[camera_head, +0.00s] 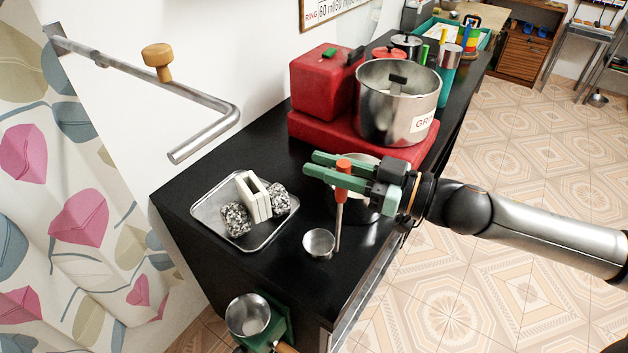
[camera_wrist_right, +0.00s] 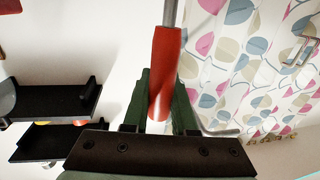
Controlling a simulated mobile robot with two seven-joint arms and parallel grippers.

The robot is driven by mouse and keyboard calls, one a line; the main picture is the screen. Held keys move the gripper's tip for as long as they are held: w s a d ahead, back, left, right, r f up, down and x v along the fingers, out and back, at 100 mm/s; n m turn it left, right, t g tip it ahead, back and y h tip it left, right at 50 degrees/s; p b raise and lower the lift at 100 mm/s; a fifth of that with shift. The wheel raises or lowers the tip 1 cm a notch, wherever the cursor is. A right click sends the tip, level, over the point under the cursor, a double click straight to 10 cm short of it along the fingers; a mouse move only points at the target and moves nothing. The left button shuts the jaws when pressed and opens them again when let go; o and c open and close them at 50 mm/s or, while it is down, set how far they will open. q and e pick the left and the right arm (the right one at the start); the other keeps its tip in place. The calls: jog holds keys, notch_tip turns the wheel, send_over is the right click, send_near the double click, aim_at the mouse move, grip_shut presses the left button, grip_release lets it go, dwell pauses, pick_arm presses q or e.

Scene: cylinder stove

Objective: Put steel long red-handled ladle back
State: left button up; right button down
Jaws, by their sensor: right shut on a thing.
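The ladle has a red handle (camera_head: 343,166), a thin steel shaft and a round steel bowl (camera_head: 318,243). My right gripper (camera_head: 310,163) is shut on the red handle, its green fingers on either side of it. The ladle hangs upright with its bowl low, over the front part of the black counter; I cannot tell whether the bowl touches the counter. In the right wrist view the red handle (camera_wrist_right: 167,65) stands between the green fingers (camera_wrist_right: 163,112), with the steel shaft running up out of frame. My left gripper is not in view.
A metal tray (camera_head: 217,234) with speckled and pale blocks lies left of the ladle. A red stove (camera_head: 310,128) bears a large steel pot (camera_head: 398,105) behind it. A bent steel rail (camera_head: 170,86) juts from the wall. A small pot (camera_head: 247,314) is in front, below.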

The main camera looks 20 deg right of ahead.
jog(key=w+a+f, duration=0.1)
jog(key=w+f, duration=0.2)
jog(key=f, duration=0.4)
jog(key=c, duration=0.7)
grip_release()
jog(key=shift+r, duration=0.1)
jog(key=shift+b+v, duration=0.35)
jog(key=shift+v, duration=5.65)
